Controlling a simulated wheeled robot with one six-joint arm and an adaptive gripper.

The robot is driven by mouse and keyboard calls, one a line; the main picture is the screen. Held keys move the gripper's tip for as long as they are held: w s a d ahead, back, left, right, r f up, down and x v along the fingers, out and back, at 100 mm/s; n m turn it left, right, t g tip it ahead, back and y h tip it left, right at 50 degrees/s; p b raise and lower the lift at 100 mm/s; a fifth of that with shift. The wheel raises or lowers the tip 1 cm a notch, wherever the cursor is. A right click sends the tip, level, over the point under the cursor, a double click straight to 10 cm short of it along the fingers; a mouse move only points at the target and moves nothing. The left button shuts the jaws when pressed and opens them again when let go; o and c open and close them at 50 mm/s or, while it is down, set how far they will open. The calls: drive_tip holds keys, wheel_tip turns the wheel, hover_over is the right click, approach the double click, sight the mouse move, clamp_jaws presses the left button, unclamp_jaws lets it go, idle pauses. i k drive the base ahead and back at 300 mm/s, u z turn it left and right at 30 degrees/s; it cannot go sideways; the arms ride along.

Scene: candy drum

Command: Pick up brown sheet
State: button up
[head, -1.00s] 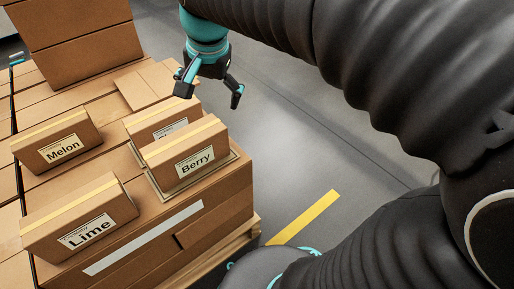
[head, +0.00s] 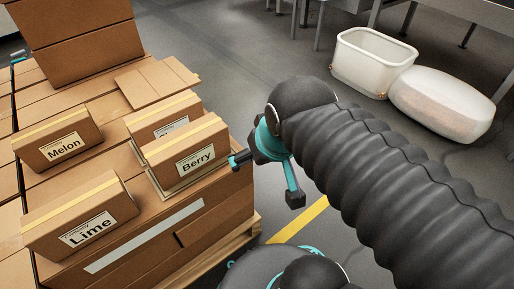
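A flat brown sheet (head: 157,83) lies on top of the stacked cartons, behind the labelled boxes and near the right edge of the stack. A thin layered piece, pale at its edge, shows under the Berry box (head: 187,150); I cannot tell whether it is also a sheet. My gripper (head: 267,178) is open and empty, its two teal and black fingers spread wide. It is just right of the Berry box, over the side of the stack, with one fingertip close to that box. Whether they touch is unclear. It is apart from the flat sheet.
The Melon (head: 62,142), Lime (head: 82,222) and a partly hidden labelled box (head: 163,118) stand on the stack. Large cartons (head: 75,45) rise at the back left. A white tub (head: 368,62) and a rounded white bundle (head: 442,104) are on the floor at right.

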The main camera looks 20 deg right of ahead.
sight(143, 87)
drive_tip(key=z, duration=2.05)
drive_tip(key=i, duration=1.5)
drive_tip(key=u, duration=3.2)
